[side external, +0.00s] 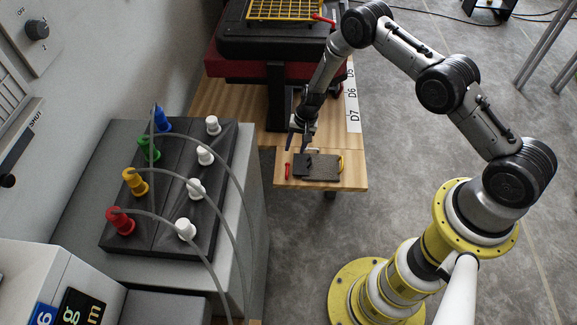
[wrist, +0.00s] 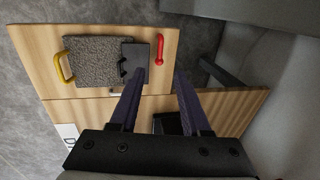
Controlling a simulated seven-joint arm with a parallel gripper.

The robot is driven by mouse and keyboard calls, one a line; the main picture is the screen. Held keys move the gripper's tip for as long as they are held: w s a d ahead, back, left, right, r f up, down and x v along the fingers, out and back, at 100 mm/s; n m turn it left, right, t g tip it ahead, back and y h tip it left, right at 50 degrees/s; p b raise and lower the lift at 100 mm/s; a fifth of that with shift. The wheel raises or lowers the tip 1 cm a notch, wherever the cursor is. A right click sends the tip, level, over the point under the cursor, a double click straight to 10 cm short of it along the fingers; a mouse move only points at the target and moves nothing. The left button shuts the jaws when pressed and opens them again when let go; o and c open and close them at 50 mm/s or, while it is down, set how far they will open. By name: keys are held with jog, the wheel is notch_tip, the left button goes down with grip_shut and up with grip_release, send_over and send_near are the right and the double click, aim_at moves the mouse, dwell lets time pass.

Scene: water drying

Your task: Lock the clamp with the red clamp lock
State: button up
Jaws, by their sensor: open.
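The clamp looks like a dark block (side external: 316,167) on the front end of the wooden table; in the wrist view it is a grey textured slab (wrist: 98,62) with a darker notched piece (wrist: 136,60) at its right side. The red clamp lock (side external: 288,171) stands at the block's left in the side view. In the wrist view the red lock (wrist: 159,48) lies just right of the notched piece, apart from it. My gripper (side external: 296,147) is above the table near the lock. In the wrist view its fingers (wrist: 160,75) are spread with nothing between them, short of the red lock.
A yellow handle (wrist: 64,66) sits at the slab's far side. A black machine with a yellow grid tray (side external: 284,10) stands behind on the table. A grey cabinet carries a black panel (side external: 170,190) with coloured and white plugs and hoses, left of the table.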

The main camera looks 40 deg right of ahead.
aim_at(287, 169)
jog(key=f, duration=0.4)
jog(key=w+a+f, duration=0.1)
jog(key=f, duration=0.6)
jog(key=shift+w+a+f, duration=0.3)
jog(key=shift+w+a, duration=0.05)
grip_shut()
